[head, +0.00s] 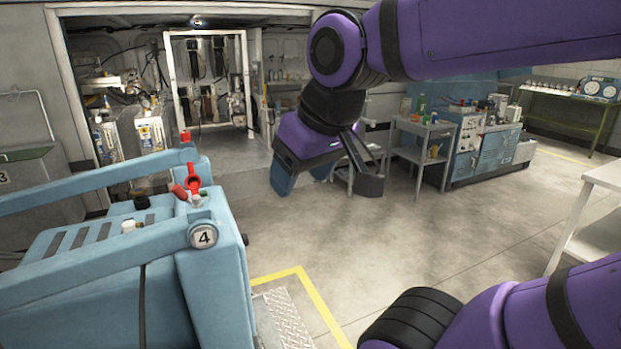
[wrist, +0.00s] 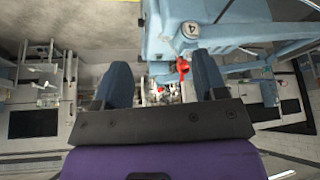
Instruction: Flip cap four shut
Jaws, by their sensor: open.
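The red cap (head: 193,182) sits on top of the light blue unit (head: 210,285), just above the round plate marked 4 (head: 203,237). Its ring-shaped part stands up, so it looks flipped open, with a red piece (head: 180,192) beside it. My gripper (head: 303,178) is open and empty, in the air to the right of the cap and apart from it. In the wrist view the picture is upside down; the red cap (wrist: 182,67) shows beyond my gripper (wrist: 164,78), nearer the right finger. The cap's hinge is too small to make out.
Blue rails (head: 90,185) run along the unit on both sides of its top. Another red fitting (head: 186,136) stands on the far rail's end. A grey cart (head: 422,150) stands behind my gripper.

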